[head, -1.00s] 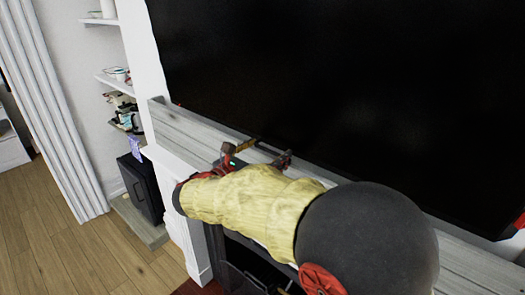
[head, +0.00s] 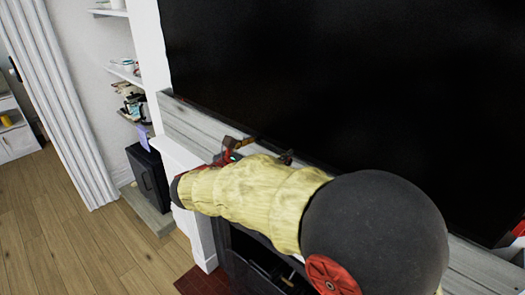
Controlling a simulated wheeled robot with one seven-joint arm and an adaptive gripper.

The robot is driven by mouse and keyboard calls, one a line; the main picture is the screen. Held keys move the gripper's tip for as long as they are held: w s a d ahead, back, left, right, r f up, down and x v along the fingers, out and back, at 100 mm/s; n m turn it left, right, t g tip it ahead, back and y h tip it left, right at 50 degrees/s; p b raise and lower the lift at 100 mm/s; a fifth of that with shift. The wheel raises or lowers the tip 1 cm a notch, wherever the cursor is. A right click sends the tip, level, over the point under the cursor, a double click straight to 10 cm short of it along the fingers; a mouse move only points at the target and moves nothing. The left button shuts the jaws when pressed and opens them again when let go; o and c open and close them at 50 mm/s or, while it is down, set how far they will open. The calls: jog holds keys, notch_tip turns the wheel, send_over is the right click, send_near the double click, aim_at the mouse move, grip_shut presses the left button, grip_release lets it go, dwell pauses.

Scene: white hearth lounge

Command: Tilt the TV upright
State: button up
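The TV (head: 350,85) is a large black screen filling the upper right of the head view. Its lower edge runs slantwise just above the grey wooden mantel (head: 195,124); its top is out of frame, so I cannot tell its tilt. My gripper (head: 267,148) is at the TV's lower edge, over the mantel. Its two fingers are spread apart with nothing seen between them. Whether a fingertip touches the TV cannot be told. My arm hides part of the mantel.
A dark fireplace opening (head: 258,262) lies below the mantel. Wall shelves (head: 125,72) with small items and a black box (head: 148,178) are at the left. A white curtain (head: 62,105) hangs farther left. The wooden floor (head: 75,235) is clear.

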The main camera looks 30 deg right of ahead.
jog(key=v, duration=1.2)
jog(key=shift+s+r, duration=0.15)
jog(key=shift+r, duration=0.05)
